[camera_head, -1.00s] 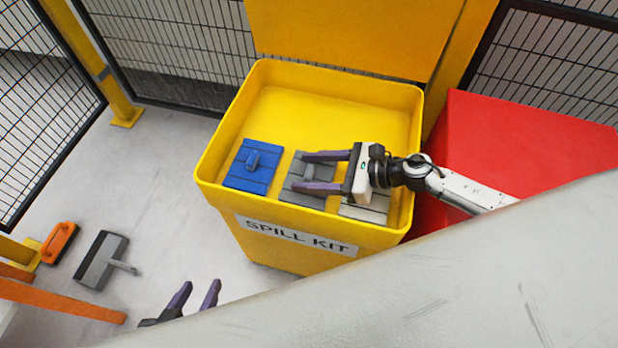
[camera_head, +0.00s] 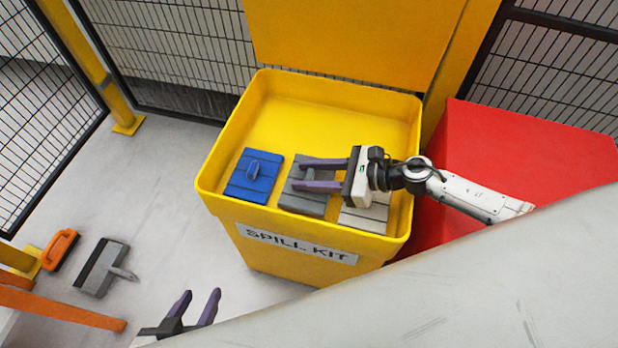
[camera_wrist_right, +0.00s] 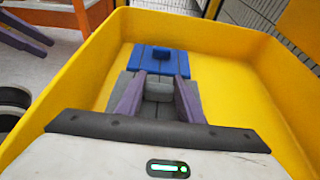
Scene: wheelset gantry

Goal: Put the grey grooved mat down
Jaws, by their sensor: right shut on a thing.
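The grey grooved mat (camera_head: 303,203) lies flat in the yellow spill kit bin (camera_head: 213,190), between a blue mat (camera_head: 244,188) and a lighter grey mat (camera_head: 364,217). My right gripper (camera_head: 299,175) reaches in from the right, its fingers around the grey mat's raised handle. In the right wrist view the fingers hold both sides of that handle (camera_wrist_right: 158,90), with the blue mat (camera_wrist_right: 158,62) beyond it. I cannot tell whether the grey mat is lifted at all. My left gripper (camera_head: 194,299) is open and empty, low in front of the bin.
The bin's raised lid (camera_head: 340,35) is behind it and a red box (camera_head: 520,165) stands to its right. The back of the bin is free. An orange-handled brush (camera_head: 60,250) and a grey broad-headed tool (camera_head: 101,268) lie on the floor at left. Mesh fencing stands behind.

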